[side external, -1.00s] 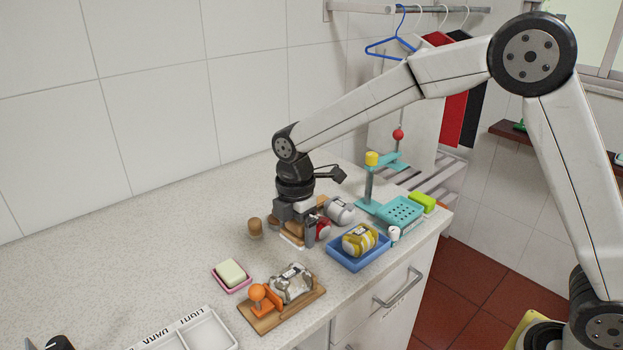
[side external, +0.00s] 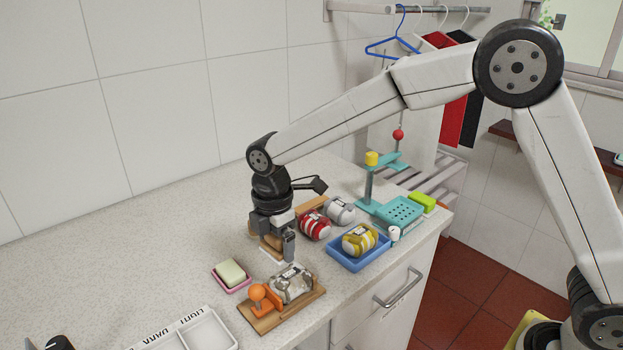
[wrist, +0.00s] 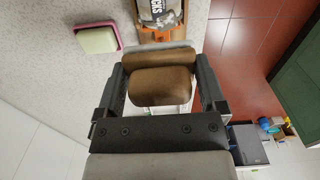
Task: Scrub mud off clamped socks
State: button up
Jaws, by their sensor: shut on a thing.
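My gripper (side external: 274,240) is shut on a brown wooden brush (wrist: 160,86) with a pale underside. In the wrist view the brush's handle sits between the two fingers. A grey-white bundle of socks (side external: 291,284) lies on a wooden board (side external: 262,326) beside an orange clamp (side external: 258,295). The bundle also shows at the top of the wrist view (wrist: 158,12), partly cut off. My gripper and the brush are just behind the bundle in the side view; I cannot tell if they touch. Mud on the socks is too small to make out.
A soap in a pink dish (side external: 231,274) is left of the board. Red (side external: 314,225) and grey (side external: 340,210) bundles lie behind right. A yellow bundle (side external: 359,238) sits in a blue tray (side external: 343,263). A white divided tray (side external: 205,334) is at front; the counter's left is clear.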

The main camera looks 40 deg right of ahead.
aim_at(298, 270)
jog(key=shift+f, duration=3.85)
jog(key=shift+d+r, duration=0.1)
jog(key=shift+d, duration=0.3)
jog(key=shift+c, duration=0.6)
jog(key=shift+d, duration=2)
jog(key=shift+a, duration=2.5)
jog(key=shift+d, duration=2.55)
jog(key=shift+a, duration=2.45)
jog(key=shift+d, duration=2.45)
notch_tip(298, 270, up, 8)
